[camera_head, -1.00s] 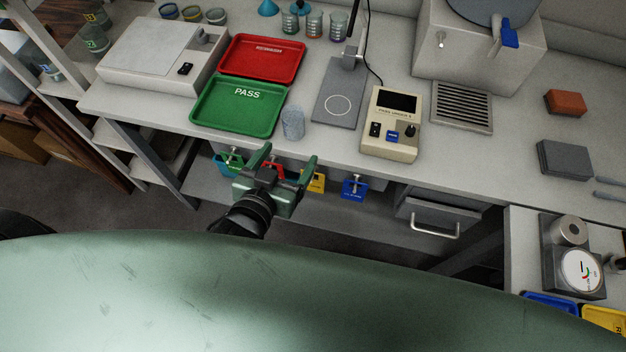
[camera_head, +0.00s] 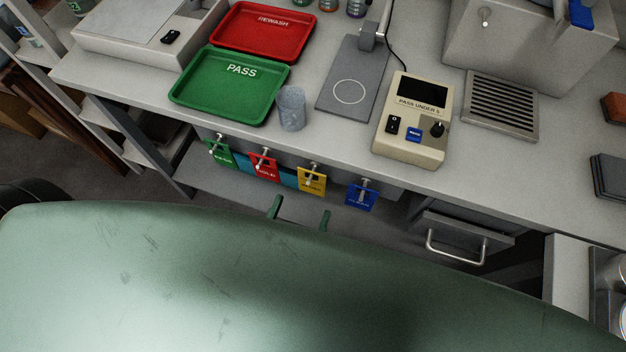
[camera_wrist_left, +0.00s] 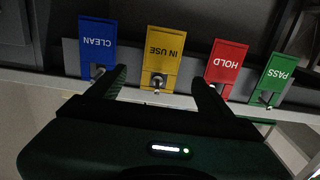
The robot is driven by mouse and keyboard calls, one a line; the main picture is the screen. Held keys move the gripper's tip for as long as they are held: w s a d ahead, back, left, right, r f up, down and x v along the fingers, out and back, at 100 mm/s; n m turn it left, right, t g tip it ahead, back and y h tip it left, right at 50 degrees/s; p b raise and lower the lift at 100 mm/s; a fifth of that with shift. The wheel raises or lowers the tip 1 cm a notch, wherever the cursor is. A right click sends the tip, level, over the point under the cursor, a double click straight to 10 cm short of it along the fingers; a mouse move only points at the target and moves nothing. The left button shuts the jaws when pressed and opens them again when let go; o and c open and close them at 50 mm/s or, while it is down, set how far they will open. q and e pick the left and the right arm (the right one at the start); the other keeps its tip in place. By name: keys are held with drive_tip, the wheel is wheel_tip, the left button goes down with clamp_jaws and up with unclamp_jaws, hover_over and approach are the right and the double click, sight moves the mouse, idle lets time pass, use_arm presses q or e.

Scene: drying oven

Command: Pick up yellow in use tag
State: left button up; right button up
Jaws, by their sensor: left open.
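The yellow IN USE tag (camera_head: 312,181) hangs on a hook below the front edge of the bench, between the red and blue tags. In the left wrist view the yellow tag (camera_wrist_left: 163,55) appears upside down, with its hook (camera_wrist_left: 156,81) at its lower end. My left gripper (camera_head: 300,214) is open and empty; in the head view only its fingertips show above my green body. In the left wrist view my left gripper (camera_wrist_left: 160,82) has its two fingers on either side of the yellow tag's hook, apart from the tag. My right gripper is not in view.
The red HOLD tag (camera_head: 263,167), green PASS tag (camera_head: 219,153) and blue CLEAN tag (camera_head: 361,197) hang on neighbouring hooks. Above are a green tray (camera_head: 225,95), a cup (camera_head: 291,110) and a beige meter (camera_head: 411,155). A drawer handle (camera_head: 457,250) sticks out to the right.

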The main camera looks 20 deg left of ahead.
use_arm(q)
drive_tip(key=b, duration=0.1)
hover_over(308, 191)
drive_tip(key=s, duration=0.2)
drive_tip(key=shift+s+d+r, duration=0.1)
drive_tip(key=shift+d+r, duration=0.1)
drive_tip(key=shift+d, duration=0.2)
drive_tip(key=c, duration=1.4)
